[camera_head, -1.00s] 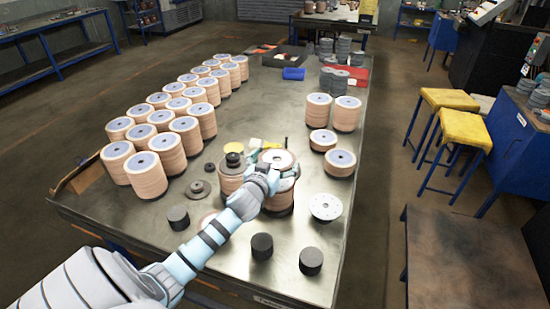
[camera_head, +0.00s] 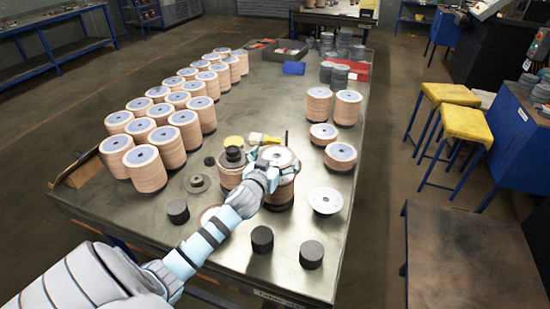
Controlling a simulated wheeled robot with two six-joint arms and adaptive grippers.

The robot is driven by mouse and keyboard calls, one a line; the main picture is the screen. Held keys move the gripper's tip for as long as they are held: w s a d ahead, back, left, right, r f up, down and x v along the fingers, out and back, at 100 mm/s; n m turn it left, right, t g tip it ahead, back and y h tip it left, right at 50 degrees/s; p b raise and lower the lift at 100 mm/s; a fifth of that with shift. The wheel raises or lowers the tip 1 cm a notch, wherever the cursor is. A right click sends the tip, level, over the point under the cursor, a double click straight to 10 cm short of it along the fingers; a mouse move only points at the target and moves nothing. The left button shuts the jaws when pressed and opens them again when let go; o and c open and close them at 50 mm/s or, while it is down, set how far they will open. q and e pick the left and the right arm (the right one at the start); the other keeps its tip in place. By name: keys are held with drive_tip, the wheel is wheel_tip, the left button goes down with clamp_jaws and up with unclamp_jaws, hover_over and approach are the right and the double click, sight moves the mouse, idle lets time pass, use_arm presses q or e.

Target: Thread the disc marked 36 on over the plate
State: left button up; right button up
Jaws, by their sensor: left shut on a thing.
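My left gripper (camera_head: 273,173) reaches in from the left over the front part of the table. It is shut on a tan flap disc (camera_head: 280,156) with a pale centre, at the top of a tan stack (camera_head: 283,194). The hand covers much of this stack, so I cannot tell whether the held disc touches what is below it. A pale round plate with holes (camera_head: 326,201) lies to the right. No marking 36 is readable at this size. My right gripper is not in view.
A dark-topped stack (camera_head: 232,168) stands close left of the hand. Rows of tan stacks (camera_head: 145,166) fill the table's left side.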

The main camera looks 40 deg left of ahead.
use_arm(q)
drive_tip(key=shift+f, duration=0.1)
idle(0.3)
drive_tip(key=shift+f+b, duration=0.35)
drive_tip(key=shift+b, duration=0.05)
drive_tip(key=shift+f+b, duration=0.95)
drive_tip(key=shift+f, duration=0.2)
drive_tip(key=shift+f+b, duration=1.15)
drive_tip(key=shift+f, duration=0.2)
drive_tip(key=o, duration=0.9)
